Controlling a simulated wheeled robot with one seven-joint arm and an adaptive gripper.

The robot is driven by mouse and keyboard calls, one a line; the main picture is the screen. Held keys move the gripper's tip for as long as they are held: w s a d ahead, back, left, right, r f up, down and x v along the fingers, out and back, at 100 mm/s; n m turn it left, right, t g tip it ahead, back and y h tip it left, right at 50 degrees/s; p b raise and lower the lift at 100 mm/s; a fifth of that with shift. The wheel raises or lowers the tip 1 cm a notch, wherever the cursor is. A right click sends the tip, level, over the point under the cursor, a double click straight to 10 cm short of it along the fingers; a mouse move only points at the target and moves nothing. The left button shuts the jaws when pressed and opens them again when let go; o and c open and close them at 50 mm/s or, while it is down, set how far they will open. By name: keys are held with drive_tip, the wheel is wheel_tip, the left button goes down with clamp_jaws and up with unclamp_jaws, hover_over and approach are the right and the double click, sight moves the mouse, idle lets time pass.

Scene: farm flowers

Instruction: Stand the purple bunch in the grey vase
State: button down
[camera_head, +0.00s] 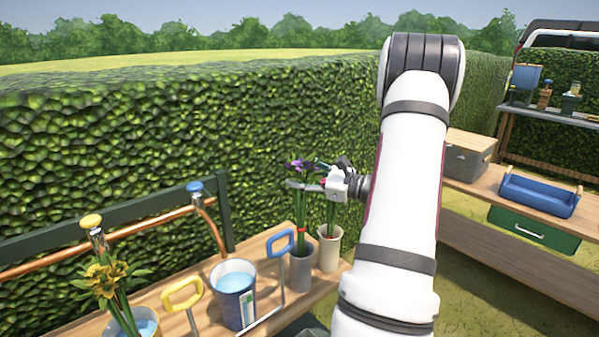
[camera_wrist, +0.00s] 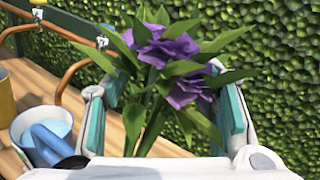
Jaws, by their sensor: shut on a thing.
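The purple bunch (camera_head: 300,166) stands nearly upright, its green stems reaching down to the mouth of the grey vase (camera_head: 300,273). The stem ends are hidden; they look to be inside the vase, but I cannot tell how deep. My gripper (camera_head: 305,186) reaches in from the right and is shut on the bunch just below the blooms, well above the vase rim. In the wrist view, the purple blooms and leaves (camera_wrist: 170,62) sit between the teal finger pads of my gripper (camera_wrist: 163,122). The grey vase is not clearly visible there.
A cream vase (camera_head: 330,252) with green stems stands close to the right of the grey vase. A blue-handled tap (camera_head: 281,242) or stand is close left, then a blue bucket of water (camera_head: 234,293), a yellow handle (camera_head: 182,294) and yellow flowers (camera_head: 105,279). A hedge rises behind the bench.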

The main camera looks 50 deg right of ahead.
sight(302, 200)
drive_tip(key=shift+f+b, duration=2.25)
drive_tip(key=shift+f, duration=1.55)
drive_tip(key=c, duration=0.6)
unclamp_jaws()
drive_tip(key=shift+s, duration=0.1)
drive_tip(key=s, duration=0.4)
drive_tip(key=s+d, duration=0.1)
drive_tip(key=s, duration=0.2)
drive_tip(key=s+d, duration=0.1)
drive_tip(key=s, duration=0.3)
drive_tip(key=shift+s, duration=0.35)
